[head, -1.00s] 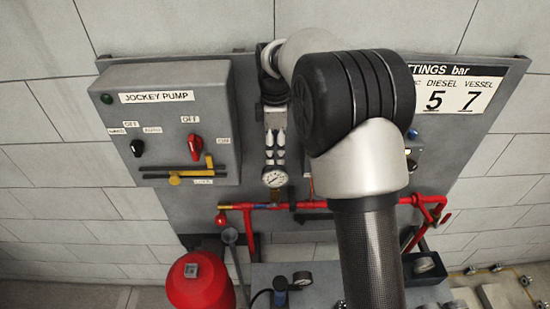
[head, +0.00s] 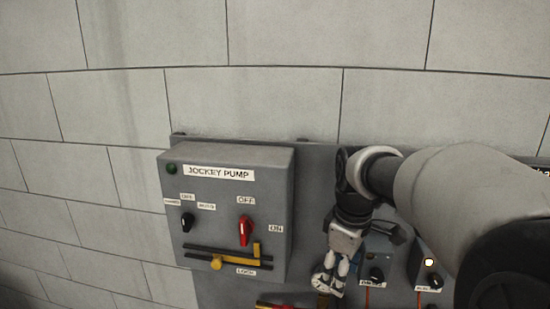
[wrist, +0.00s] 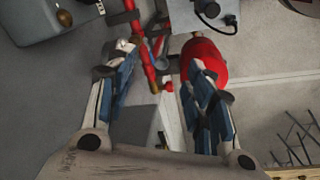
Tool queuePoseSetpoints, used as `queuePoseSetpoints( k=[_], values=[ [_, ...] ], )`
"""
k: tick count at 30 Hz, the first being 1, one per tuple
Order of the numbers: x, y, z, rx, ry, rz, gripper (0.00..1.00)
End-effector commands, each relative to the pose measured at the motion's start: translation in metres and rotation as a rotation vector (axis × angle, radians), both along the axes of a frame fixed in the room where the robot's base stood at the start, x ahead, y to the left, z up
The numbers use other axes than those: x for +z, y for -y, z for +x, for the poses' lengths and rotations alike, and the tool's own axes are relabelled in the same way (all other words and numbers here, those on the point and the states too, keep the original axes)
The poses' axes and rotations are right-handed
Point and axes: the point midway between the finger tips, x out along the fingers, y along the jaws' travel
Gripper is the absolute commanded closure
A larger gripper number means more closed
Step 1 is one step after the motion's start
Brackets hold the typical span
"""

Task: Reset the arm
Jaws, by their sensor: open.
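My gripper (head: 336,268) hangs fingers down in the head view, in front of the grey backboard and right of the jockey pump box (head: 228,172). My arm comes in from the right in the head view and hides much of the board there.
The box carries a black knob (head: 187,221), a red knob (head: 246,231) and a yellow latch handle (head: 257,250). Small switch boxes sit right of my gripper. In the wrist view, red pipes (wrist: 147,60) and a red vessel (wrist: 204,58) lie beyond the fingers. The wall above is bare.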

Motion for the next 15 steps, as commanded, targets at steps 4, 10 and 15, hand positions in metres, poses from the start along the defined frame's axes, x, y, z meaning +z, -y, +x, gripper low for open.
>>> queuePoseSetpoints(
  k=[4,10,15],
  values=[
    [-0.028,0.000,-0.066,-0.227,0.075,0.039,0.52],
    [-0.079,0.000,-0.151,-0.533,0.165,0.119,0.52],
    [-0.131,0.000,-0.205,-0.745,0.223,0.192,0.52]
  ],
)
